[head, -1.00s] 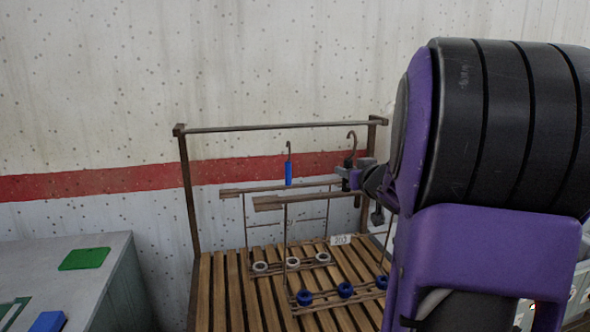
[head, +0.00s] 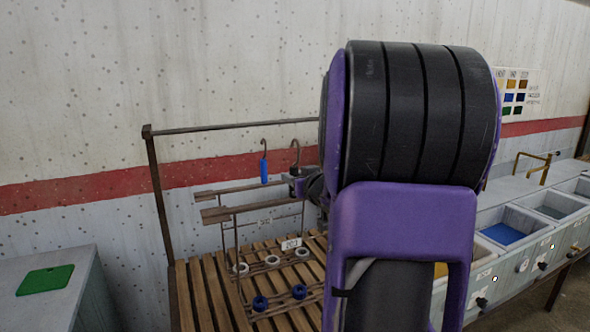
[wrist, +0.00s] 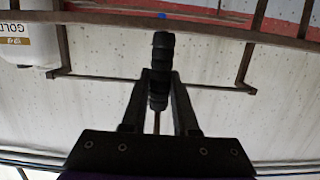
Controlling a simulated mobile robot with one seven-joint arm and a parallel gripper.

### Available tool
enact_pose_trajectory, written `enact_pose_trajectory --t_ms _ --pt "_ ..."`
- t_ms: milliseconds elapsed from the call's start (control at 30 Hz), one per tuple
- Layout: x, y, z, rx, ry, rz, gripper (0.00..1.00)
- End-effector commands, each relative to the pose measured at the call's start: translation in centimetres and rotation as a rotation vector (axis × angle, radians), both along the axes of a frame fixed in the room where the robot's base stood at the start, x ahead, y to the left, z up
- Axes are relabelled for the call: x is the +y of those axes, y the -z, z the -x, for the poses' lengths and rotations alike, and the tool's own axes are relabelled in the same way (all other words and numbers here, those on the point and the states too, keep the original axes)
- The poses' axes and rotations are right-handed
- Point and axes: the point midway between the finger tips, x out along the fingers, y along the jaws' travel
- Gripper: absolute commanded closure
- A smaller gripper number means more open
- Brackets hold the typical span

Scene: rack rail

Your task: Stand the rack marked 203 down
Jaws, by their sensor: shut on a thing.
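My gripper (head: 297,187) is shut on the black ridged handle (wrist: 160,75) of a hooked rack; in the head view that handle's hook (head: 295,152) rises above it. The front rack (head: 225,214), a wire frame with a dark top bar and blue rings at its foot, appears to be the held one. Behind hangs or stands another rack with a blue handle (head: 264,171) and white rings (head: 272,260). My arm hides the racks' right ends. I cannot tell whether the held rack touches the slats.
A slatted wooden platform (head: 200,290) lies below, with a metal rail (head: 230,127) above it. A grey counter with a green plate (head: 45,280) stands at left. Basins (head: 505,230) line the right side. A white container marked GOLD (wrist: 18,45) shows in the wrist view.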

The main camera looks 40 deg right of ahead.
Motion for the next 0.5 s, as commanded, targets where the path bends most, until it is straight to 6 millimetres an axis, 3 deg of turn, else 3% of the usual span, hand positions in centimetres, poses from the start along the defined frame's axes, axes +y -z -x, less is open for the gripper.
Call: enact_pose_trajectory --t_ms 300,500 --pt "0.0 3.4 0.0 -0.003 0.000 0.001 1.00" --pt "0.0 4.5 0.0 -0.005 -0.001 0.002 1.00"
